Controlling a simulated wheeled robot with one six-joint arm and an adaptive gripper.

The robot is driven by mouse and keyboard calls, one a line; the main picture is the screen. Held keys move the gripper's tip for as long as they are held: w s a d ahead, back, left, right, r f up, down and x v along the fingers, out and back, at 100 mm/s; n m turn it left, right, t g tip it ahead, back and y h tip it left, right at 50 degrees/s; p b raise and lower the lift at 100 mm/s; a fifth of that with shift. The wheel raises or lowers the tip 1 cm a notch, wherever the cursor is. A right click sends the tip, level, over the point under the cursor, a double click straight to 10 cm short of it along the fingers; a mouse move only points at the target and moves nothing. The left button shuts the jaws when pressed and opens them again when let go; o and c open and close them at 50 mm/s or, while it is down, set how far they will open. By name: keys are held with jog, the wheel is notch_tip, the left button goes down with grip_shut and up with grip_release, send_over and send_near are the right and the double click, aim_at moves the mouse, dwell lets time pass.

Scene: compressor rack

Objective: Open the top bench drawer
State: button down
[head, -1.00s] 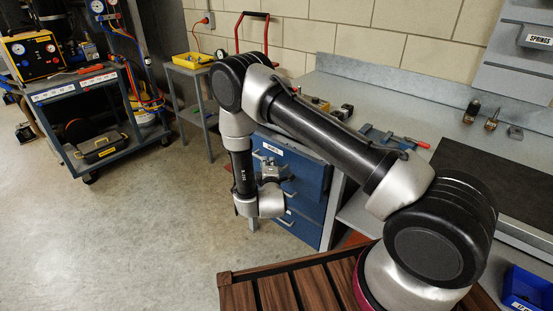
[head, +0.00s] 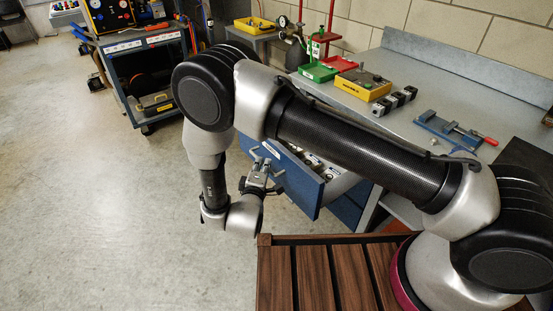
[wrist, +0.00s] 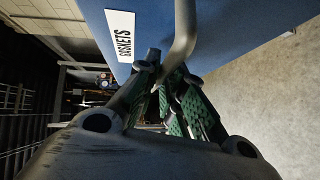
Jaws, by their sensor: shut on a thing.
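The top bench drawer (head: 303,182) has a blue front with a white label and stands pulled out from the bench, with several parts showing inside it. In the wrist view its front (wrist: 230,25) carries a "GASKETS" label (wrist: 121,35). A grey bar handle (wrist: 184,38) stands out from that front. My gripper (head: 262,180) is at the drawer front in the head view. In the wrist view its green-padded fingers (wrist: 165,88) are shut on the handle. The fingertips partly hide the handle's lower end.
The lower blue drawer (head: 346,210) sits in the bench. On the grey bench top are a yellow box (head: 363,84), a blue vise (head: 447,130) and a green tray (head: 318,72). A cart (head: 150,75) stands at the back left. The floor left of my arm is clear.

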jog(key=shift+s+a, duration=0.75)
jog(key=shift+a, duration=0.3)
jog(key=c, duration=1.5)
grip_release()
jog(key=shift+s, duration=0.1)
jog(key=s, duration=0.4)
jog(key=s+a+r, duration=0.1)
jog(key=s, duration=0.6)
jog(key=shift+s+a+r, duration=0.3)
jog(key=shift+a, duration=0.1)
